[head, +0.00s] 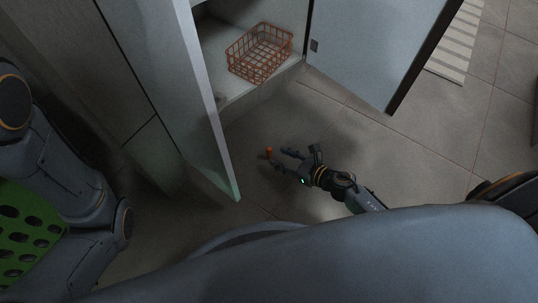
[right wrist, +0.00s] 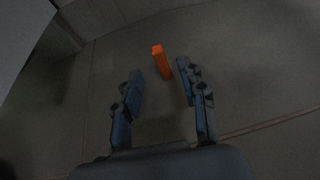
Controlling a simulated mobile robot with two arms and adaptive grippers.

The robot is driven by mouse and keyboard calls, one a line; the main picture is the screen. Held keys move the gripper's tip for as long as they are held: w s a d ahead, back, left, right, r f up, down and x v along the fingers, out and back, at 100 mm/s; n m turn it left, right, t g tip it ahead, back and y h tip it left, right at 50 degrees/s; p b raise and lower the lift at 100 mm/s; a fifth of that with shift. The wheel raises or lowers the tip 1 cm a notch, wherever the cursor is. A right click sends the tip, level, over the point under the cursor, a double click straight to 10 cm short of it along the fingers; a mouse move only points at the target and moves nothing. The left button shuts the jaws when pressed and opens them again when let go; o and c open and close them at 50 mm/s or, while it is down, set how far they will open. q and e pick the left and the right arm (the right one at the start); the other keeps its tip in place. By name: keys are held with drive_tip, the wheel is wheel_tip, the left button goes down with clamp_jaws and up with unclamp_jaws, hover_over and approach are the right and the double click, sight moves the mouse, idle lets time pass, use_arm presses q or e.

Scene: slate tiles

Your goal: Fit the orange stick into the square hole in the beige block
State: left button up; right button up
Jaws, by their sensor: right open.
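The orange stick (head: 268,152) is a small, short bar near the floor, just beyond the fingertips of my right gripper (head: 280,157). In the right wrist view the orange stick (right wrist: 161,61) shows ahead of and between the two dark fingers of my right gripper (right wrist: 160,76). The fingers are apart, with a visible gap on each side of the stick. I cannot tell whether the stick rests on the floor. The beige block with the square hole is not in either view. My left arm shows at the left of the head view, but its gripper does not.
An open cabinet holds an orange wire basket (head: 261,53) on its bottom shelf. One door (head: 205,110) stands open close to the stick's left; the other door (head: 380,45) is swung open to the right. The tiled floor (head: 410,155) to the right is clear.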

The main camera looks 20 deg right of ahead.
sight(271, 152)
drive_tip(key=b+x, duration=0.1)
drive_tip(key=x, duration=0.2)
drive_tip(key=b+x, duration=0.1)
drive_tip(key=x, duration=0.2)
drive_tip(key=shift+w+r, duration=0.15)
drive_tip(key=shift+r, duration=0.1)
clamp_jaws()
